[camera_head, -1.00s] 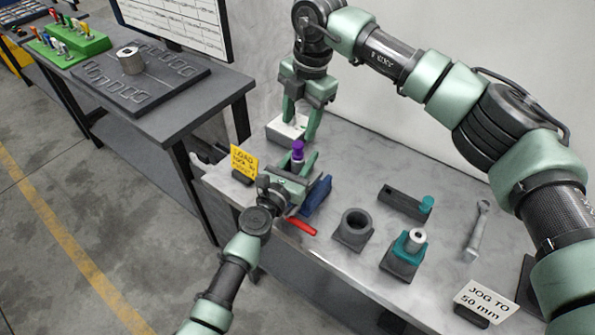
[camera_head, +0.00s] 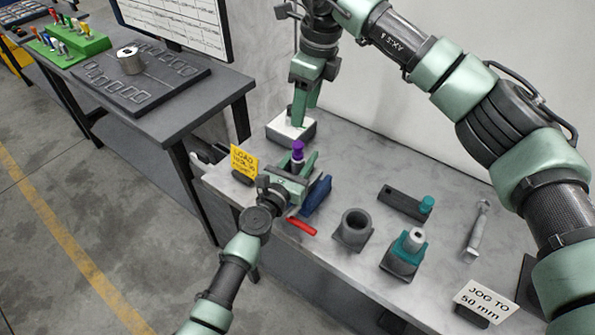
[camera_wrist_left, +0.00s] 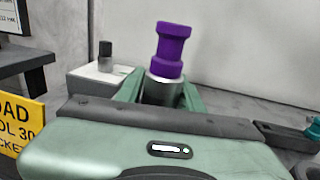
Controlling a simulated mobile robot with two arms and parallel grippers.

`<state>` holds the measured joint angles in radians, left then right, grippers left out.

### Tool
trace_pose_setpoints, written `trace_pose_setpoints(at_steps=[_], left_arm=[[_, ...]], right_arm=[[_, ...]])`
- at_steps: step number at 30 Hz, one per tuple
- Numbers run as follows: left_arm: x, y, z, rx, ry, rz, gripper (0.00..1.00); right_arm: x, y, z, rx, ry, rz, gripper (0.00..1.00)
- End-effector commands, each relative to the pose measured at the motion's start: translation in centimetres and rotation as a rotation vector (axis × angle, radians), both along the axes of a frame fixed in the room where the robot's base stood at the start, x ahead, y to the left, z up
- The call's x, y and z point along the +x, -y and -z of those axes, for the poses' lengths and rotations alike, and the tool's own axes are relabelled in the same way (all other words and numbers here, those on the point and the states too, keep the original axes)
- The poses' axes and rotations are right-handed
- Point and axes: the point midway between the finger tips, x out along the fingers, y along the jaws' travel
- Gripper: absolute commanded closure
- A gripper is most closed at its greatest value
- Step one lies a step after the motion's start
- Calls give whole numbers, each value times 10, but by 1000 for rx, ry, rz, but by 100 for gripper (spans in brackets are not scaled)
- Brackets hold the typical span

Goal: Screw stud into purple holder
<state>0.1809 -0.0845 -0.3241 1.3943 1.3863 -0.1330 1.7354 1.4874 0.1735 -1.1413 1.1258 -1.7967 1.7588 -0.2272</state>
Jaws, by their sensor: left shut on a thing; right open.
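The purple holder (camera_head: 298,151) stands upright in my left gripper (camera_head: 296,169), which is shut on it above the table's near left edge. In the left wrist view the holder (camera_wrist_left: 172,45) has a grey metal lower part between the fingers. A white block (camera_head: 303,130) is on the table behind it. In the left wrist view a dark upright peg, perhaps the stud (camera_wrist_left: 105,50), stands on this block. My right gripper (camera_head: 304,112) is open, pointing down over the block; its fingers overlap in the head view, and the peg is not clear there.
A yellow sign (camera_head: 243,162) stands left of my left gripper. To the right are a blue object (camera_head: 317,194), a red-handled tool (camera_head: 301,227), a dark cup (camera_head: 355,228), a teal-collared fixture (camera_head: 402,254) and a wrench (camera_head: 477,228).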

Motion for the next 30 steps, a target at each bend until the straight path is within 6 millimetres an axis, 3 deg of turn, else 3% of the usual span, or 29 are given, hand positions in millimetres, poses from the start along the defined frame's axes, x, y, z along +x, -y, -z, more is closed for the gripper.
trace_pose_setpoints(at_steps=[14, 19, 30], left_arm=[[-1, 0, 1, 1, -2, 0, 100], [-1, 0, 1, 1, -2, 0, 100], [-1, 0, 1, 1, -2, 0, 100]], right_arm=[[0, 0, 4, -2, 1, -19, 48], [1, -3, 26, -3, -2, -18, 48], [5, -13, 94, -2, -1, -17, 48]])
